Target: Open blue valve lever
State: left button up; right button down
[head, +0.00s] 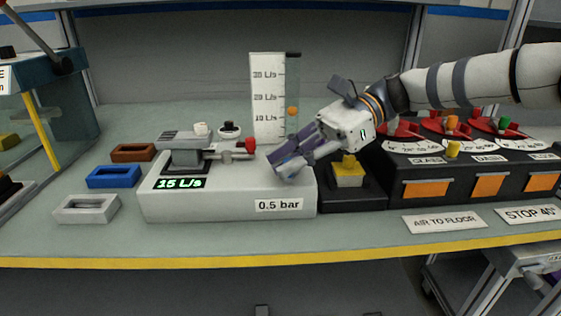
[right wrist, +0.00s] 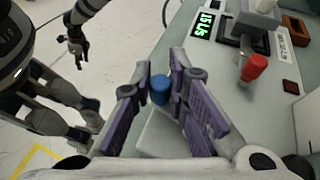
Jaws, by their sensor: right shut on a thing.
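My right gripper (head: 284,166) reaches in from the right over the front right part of the white valve box (head: 230,207), which is labelled 0.5 bar. In the right wrist view, the blue knob of the valve lever (right wrist: 160,90) sits between the purple-padded fingers of this gripper (right wrist: 164,82), which are shut on it. The gripper hides the blue lever in the head view. The lever's angle cannot be told. My left gripper (right wrist: 76,52) shows small in the right wrist view, away from the box; its jaws are unclear.
A red-knobbed lever (head: 246,147) is on the box, left of my right gripper. The green display (head: 179,183) reads 15 L/s. A flow gauge (head: 267,95) stands behind. A yellow button (head: 348,165) is just right. Blue, brown and grey trays lie left; a black dial panel (head: 456,195) stands right.

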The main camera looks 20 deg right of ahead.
aim_at(296, 185)
pick_arm(q)
jog(key=shift+s+f+g+b, duration=0.4)
jog(key=shift+s+f+b, duration=0.45)
jog(key=shift+s+f, duration=0.4)
pick_arm(e)
jog(key=shift+s+d+f+n+g+h, duration=0.15)
jog(key=shift+d+f+n+g+h, duration=0.1)
jog(key=shift+n+g, duration=0.6)
jog(key=shift+s+d+f+n+g+h, duration=0.15)
jog(key=shift+d+n+g+h, duration=0.1)
jog(key=shift+n+g, duration=0.55)
jog(key=c, duration=1.5)
grip_release()
jog(key=shift+r, duration=0.15)
jog(key=shift+c, duration=0.2)
notch_tip(296, 185, up, 10)
